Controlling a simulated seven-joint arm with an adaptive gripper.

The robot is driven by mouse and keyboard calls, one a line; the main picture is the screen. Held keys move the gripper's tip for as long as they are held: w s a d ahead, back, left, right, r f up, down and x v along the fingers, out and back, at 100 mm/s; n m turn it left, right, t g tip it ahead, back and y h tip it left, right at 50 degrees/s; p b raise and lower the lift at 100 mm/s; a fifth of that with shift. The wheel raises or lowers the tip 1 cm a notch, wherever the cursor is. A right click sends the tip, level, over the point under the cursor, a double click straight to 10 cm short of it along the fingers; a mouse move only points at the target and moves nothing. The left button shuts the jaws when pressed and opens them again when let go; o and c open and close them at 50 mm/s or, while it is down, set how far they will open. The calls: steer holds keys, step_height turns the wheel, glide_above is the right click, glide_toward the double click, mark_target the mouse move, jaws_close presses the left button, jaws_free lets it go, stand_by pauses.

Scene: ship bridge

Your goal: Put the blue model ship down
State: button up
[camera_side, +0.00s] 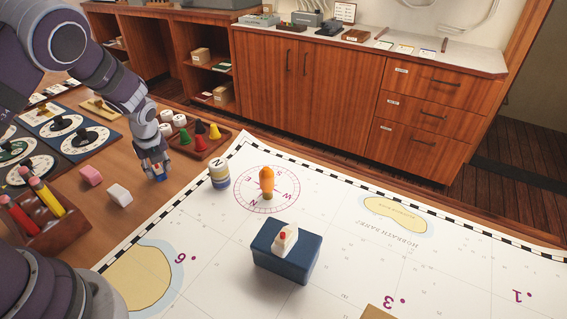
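My gripper (153,166) points down over the wooden table, left of the chart. Its fingers are closed around a small bright blue thing, which I take to be the blue model ship (160,178). Most of it is hidden by the fingers, and I cannot tell whether it touches the table. A white model ship with a red part (286,240) sits on a dark blue box (287,262) on the chart.
The chart (340,225) covers the right of the table. An orange-topped piece (267,182) and a striped cylinder marked N (219,174) stand on it. Near my gripper are a tray of coloured pieces (203,150), pink (91,176) and white (119,194) blocks and a pencil holder (45,232).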

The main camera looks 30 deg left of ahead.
steer(key=o, duration=0.4)
steer(key=shift+c, duration=0.2)
steer(key=v, duration=1.2)
steer(key=s+d+r+n+t+h, duration=0.2)
steer(key=s+d+r+n, duration=0.2)
steer(key=n, duration=0.7)
steer(key=s+d+r+n+t+h, duration=0.1)
steer(key=s+d+r+n, duration=0.4)
steer(key=n, duration=0.6)
steer(key=shift+s+n+t+h, duration=0.35)
steer(key=shift+s+h, duration=0.25)
steer(key=shift+s, duration=0.35)
